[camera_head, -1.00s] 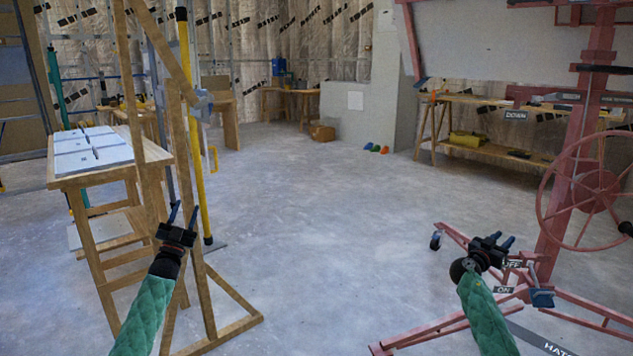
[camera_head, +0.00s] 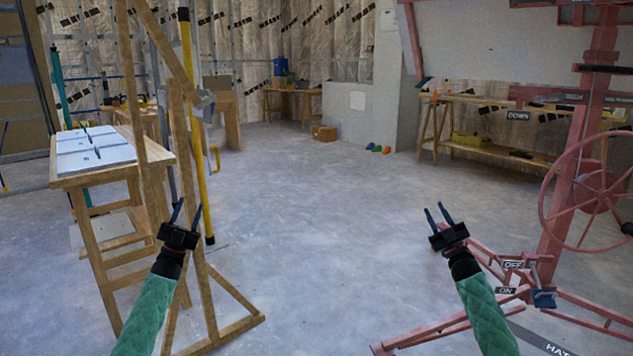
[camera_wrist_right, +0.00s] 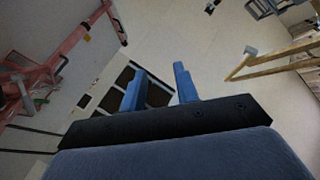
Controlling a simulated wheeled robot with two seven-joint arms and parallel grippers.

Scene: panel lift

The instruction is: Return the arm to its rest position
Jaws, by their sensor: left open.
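My left gripper (camera_head: 187,213) has a black body and two blue fingers held apart. It is open and empty, in front of the wooden frame at the left of the head view. My right gripper (camera_head: 437,215) is over bare floor, left of the red panel lift (camera_head: 560,220). Its two blue fingers stand apart with nothing between them. They also show apart in the right wrist view (camera_wrist_right: 155,88). Both arms reach forward at a similar height, in green sleeves. The lift has a handwheel (camera_head: 587,195) and a light panel (camera_head: 490,40) at its top.
A wooden table (camera_head: 62,178) with white sheets stands at the left, beside a timber frame (camera_head: 205,290) and a yellow pole (camera_head: 191,150). The lift's red legs (camera_head: 430,338) spread on the floor at the right. The middle floor is clear. A workbench (camera_head: 480,145) stands behind.

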